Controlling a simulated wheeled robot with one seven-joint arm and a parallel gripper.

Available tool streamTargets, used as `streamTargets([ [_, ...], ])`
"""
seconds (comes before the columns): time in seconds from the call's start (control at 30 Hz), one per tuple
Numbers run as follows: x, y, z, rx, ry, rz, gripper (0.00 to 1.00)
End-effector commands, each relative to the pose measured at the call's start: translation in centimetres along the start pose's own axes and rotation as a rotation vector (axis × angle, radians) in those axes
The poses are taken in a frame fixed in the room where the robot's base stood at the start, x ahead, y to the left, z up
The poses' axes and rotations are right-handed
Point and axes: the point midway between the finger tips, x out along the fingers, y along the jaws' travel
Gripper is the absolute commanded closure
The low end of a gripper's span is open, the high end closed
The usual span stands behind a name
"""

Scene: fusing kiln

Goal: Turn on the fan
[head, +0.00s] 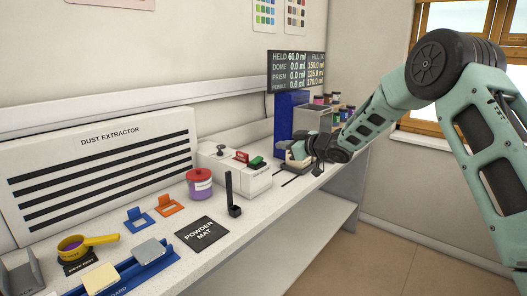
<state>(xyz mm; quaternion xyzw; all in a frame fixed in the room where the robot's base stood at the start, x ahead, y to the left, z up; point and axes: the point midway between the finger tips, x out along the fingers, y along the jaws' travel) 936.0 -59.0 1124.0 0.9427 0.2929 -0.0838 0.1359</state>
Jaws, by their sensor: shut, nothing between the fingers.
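The dust extractor (108,168), a white panel with dark horizontal slots, stands against the wall at the left. To its right on the bench is a white control box (258,181). On its top are a dark round knob (221,150), a red switch part (241,157) and a green one (257,163); their positions are too small to read. My gripper (288,161) is shut and empty, just right of the green part, low over the bench at the box's right end. Whether it touches the box I cannot tell.
A dark upright post (229,190) stands before the box, beside a red-lidded jar (200,183). A blue block (289,114) and a grey unit (313,118) stand behind my gripper. The powder mat (202,234) lies bare near the bench's front edge.

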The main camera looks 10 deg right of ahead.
Motion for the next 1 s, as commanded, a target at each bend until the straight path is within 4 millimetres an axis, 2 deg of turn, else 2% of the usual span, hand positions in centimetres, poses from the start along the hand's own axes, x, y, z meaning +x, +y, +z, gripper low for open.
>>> streamTargets([
  [0.3, 0.1, 0.0, -0.1, -0.001, 0.001, -0.001, 1.0],
  [0.43, 0.9, 0.0, -0.1, 0.0, 0.0, -0.001, 1.0],
  [0.97, 10.2, -0.1, -0.2, 0.0, 0.001, -0.002, 1.0],
  [1.0, 10.3, -0.1, 0.6, 0.002, -0.003, -0.001, 1.0],
])
